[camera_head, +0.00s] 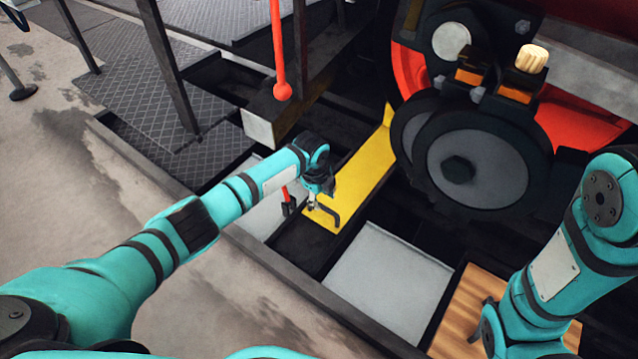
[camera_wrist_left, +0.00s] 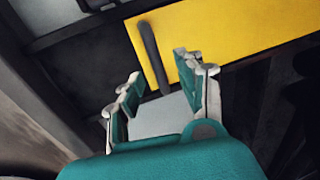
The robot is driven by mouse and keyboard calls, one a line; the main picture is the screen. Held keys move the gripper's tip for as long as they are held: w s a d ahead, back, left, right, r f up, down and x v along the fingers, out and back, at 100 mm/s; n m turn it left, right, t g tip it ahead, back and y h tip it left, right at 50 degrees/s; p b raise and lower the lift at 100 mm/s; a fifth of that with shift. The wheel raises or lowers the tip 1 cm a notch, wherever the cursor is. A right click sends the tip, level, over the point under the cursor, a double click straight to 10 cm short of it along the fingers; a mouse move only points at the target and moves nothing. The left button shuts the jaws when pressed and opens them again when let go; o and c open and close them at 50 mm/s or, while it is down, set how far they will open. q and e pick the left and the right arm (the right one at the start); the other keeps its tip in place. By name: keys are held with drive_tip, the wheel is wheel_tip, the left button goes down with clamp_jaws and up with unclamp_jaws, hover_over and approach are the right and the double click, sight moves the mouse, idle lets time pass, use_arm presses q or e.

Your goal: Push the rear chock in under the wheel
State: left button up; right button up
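A long yellow chock (camera_head: 362,176) lies on the dark floor frame. Its far end rises beside the red wheel (camera_head: 582,122), which is partly hidden behind a grey round disc (camera_head: 478,165). A dark bar handle (camera_head: 331,214) stands at the chock's near end; it also shows in the left wrist view (camera_wrist_left: 151,50). My left gripper (camera_head: 316,202) is over this near end. In the left wrist view its two fingers (camera_wrist_left: 158,88) are apart and empty, with the handle just beyond them. My right gripper (camera_head: 489,326) is low at the right, its fingers unclear.
A grey panel (camera_head: 388,283) and a wooden board (camera_head: 462,317) lie right of the left gripper. Dark posts and chequered steps stand at the left.

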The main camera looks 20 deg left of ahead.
use_arm(q)
wheel_tip(320, 180, up, 8)
drive_tip(key=s, duration=0.1)
drive_tip(key=shift+s+a+r, duration=0.2)
drive_tip(key=shift+a, duration=0.1)
idle(0.3)
